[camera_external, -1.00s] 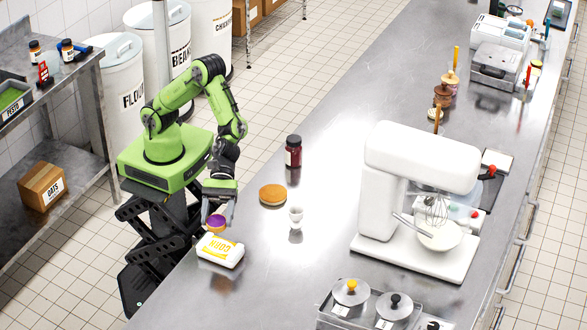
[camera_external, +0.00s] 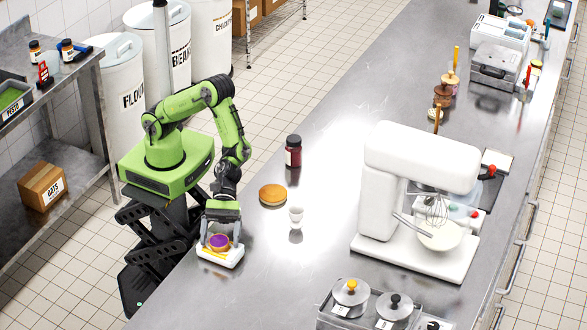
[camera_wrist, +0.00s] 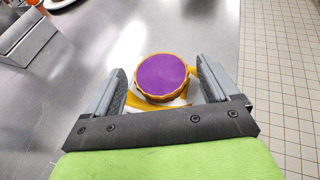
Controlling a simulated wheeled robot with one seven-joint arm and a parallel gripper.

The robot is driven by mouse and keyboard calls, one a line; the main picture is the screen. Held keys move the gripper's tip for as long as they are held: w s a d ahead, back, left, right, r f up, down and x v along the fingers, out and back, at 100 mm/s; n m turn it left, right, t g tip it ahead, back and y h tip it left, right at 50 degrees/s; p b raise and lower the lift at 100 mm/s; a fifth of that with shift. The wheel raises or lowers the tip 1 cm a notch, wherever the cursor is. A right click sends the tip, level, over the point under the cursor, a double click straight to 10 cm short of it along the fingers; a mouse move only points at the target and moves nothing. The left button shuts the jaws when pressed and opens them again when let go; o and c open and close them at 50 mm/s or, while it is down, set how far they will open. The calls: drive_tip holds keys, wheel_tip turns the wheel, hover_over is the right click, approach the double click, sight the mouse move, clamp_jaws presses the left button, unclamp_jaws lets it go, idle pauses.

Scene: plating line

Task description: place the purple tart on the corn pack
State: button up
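The purple tart (camera_external: 218,242), with a golden crust, sits flat on top of the white and yellow corn pack (camera_external: 226,262) at the counter's near left edge. My gripper (camera_external: 221,247) is low over the pack, with a finger on each side of the tart. In the wrist view, the tart (camera_wrist: 162,77) lies between the fingers of my gripper (camera_wrist: 165,84), with gaps showing beside it. The gripper looks open. The corn pack (camera_wrist: 135,104) is mostly hidden beneath the tart in that view.
A round golden-brown bun or cake (camera_external: 272,194), a small white cup (camera_external: 295,217) and a dark red jar (camera_external: 293,152) stand right of my gripper. A white stand mixer (camera_external: 415,200) is farther right. The counter between the cup and the front left is clear.

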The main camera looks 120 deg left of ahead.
drive_tip(key=shift+r, duration=0.3)
drive_tip(key=s+a+r+m+y, duration=0.4)
drive_tip(key=s+a+m, duration=0.3)
drive_tip(key=a, duration=0.3)
drive_tip(key=s+a+r+m+y, duration=0.4)
drive_tip(key=s+a+r+m, duration=0.2)
drive_tip(key=s+a+m, duration=0.2)
drive_tip(key=s+a+r+m+y+p, duration=0.1)
drive_tip(key=s+a+r+m+y, duration=0.3)
drive_tip(key=s+a+m, duration=0.3)
drive_tip(key=s+a+r, duration=0.1)
drive_tip(key=s+a, duration=0.3)
drive_tip(key=a, duration=0.2)
drive_tip(key=shift+a+m, duration=0.15)
drive_tip(key=shift+m, duration=0.15)
